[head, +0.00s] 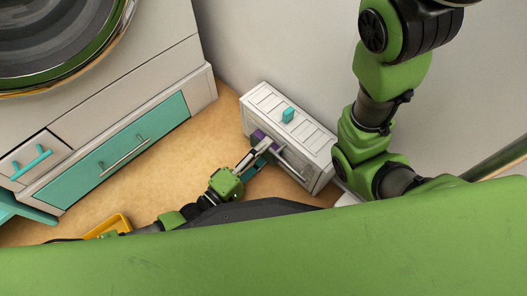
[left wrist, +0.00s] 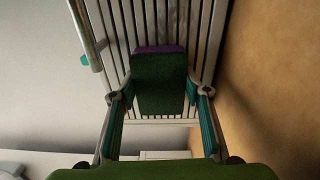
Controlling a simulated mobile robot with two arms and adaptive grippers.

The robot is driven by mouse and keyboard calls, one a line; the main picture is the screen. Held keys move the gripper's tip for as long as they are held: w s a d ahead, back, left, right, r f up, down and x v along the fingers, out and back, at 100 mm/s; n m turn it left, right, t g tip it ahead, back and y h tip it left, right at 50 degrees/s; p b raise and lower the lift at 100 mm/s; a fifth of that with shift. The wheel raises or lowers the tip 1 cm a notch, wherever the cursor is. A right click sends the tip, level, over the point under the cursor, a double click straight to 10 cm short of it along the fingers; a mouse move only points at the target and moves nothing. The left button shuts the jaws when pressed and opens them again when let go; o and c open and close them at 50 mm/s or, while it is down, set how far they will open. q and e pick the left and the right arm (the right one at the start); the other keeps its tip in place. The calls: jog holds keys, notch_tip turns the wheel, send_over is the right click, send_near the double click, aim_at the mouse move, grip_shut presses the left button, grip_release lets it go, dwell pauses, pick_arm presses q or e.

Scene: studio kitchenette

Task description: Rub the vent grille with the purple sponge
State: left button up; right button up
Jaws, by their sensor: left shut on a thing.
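The sponge (head: 257,136) shows as a small purple patch at the tip of my left gripper (head: 262,148). In the left wrist view the sponge (left wrist: 160,84) has a dark green face and a purple far edge. The left gripper (left wrist: 160,98) is shut on it, one finger on each side. The vent grille (left wrist: 203,30) is a set of pale slats right behind the sponge; I cannot tell whether they touch. In the head view the gripper is at the front of a white slatted unit (head: 268,101). My right gripper is out of view.
A teal block (head: 288,115) sits on top of the white unit. A bar handle (head: 292,166) crosses its front. A white cabinet with a teal drawer (head: 113,150) stands at left. A yellow tray (head: 108,227) lies at lower left. Tan floor between is clear.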

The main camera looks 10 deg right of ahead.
pick_arm(q)
jog(key=shift+w+a+f+g+b, duration=0.3)
jog(key=shift+a+f+b, duration=0.35)
jog(key=shift+f+b, duration=0.15)
jog(key=shift+w+a+r, duration=0.3)
jog(key=shift+w+a, duration=0.15)
jog(key=shift+w, duration=0.25)
jog(key=shift+w+a, duration=0.45)
jog(key=shift+w, duration=0.2)
jog(key=shift+w+a, duration=0.4)
jog(key=shift+w, duration=0.25)
jog(key=shift+a, duration=0.1)
jog(key=shift+v, duration=2.9)
jog(key=shift+p+v, duration=0.35)
jog(key=shift+v, duration=1.2)
